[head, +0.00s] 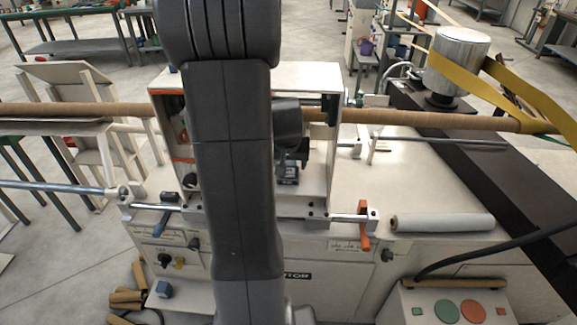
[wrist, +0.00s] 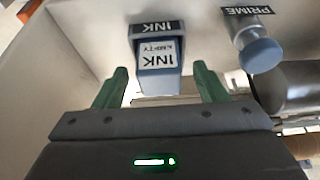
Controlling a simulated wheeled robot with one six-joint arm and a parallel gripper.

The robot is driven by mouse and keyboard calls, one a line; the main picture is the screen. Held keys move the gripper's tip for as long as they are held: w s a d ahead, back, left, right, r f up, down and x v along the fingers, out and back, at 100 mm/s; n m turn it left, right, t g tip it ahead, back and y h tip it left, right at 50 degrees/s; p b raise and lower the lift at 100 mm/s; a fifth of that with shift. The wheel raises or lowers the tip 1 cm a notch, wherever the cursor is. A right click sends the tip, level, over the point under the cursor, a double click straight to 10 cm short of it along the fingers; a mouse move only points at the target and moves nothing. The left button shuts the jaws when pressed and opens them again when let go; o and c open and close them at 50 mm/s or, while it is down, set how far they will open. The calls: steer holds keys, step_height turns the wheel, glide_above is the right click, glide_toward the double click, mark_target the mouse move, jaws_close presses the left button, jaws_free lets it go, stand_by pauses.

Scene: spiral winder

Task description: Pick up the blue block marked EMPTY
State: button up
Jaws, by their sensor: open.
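The blue block (wrist: 158,62) shows in the wrist view, with white label faces reading INK and EMPTY upside down. It sits at a white panel under a dark INK plate (wrist: 158,28). My gripper (wrist: 160,72) has its two green fingers apart, one on each side of the block in the picture. Clear gaps show between the fingers and the block, and nothing is held.
A blue-grey knob (wrist: 259,54) marked PRIME stands right of the block. In the head view, a long brown tube (head: 420,119) runs through the white housing (head: 335,80). A small blue object (head: 163,289) sits on a low left ledge. An orange lever (head: 364,226) stands right.

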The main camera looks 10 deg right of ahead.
steer(key=shift+w+d, duration=0.1)
steer(key=shift+w, duration=0.45)
steer(key=shift+w+d+f, duration=0.1)
steer(key=shift+f, duration=0.45)
steer(key=c, duration=1.1)
steer(key=shift+r+p, duration=0.2)
steer(key=shift+p, duration=0.15)
